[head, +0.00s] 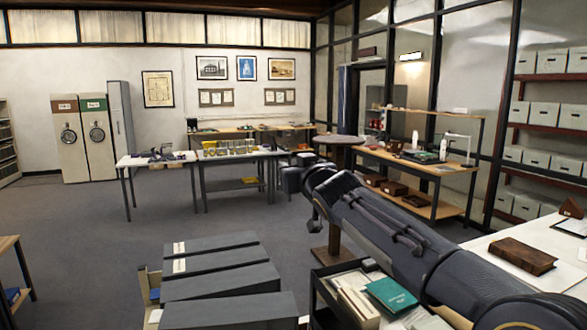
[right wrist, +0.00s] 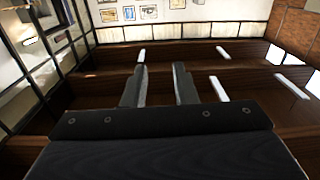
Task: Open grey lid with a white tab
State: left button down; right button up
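Several long grey archival boxes with grey lids stand in a row at the bottom centre of the head view. The rearmost lid (head: 215,242) and the lid in front of it (head: 225,258) each carry a white tab at the left end. The nearer grey lids (head: 220,283) show no white tab on top. My right gripper (head: 303,179) is in the air beyond and to the right of the boxes, apart from them. In the right wrist view its two fingers (right wrist: 160,88) are spread with nothing between them. My left gripper is not in view.
A dark cart (head: 318,300) with folders and a teal booklet (head: 391,294) stands right of the boxes, under my right arm. A white table (head: 500,252) holds a brown book (head: 522,256). A round-topped stand (head: 339,140) is behind my gripper.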

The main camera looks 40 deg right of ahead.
jog(key=b+v, duration=0.3)
jog(key=v, duration=0.4)
jog(key=shift+s, duration=0.35)
jog(key=shift+a, duration=0.1)
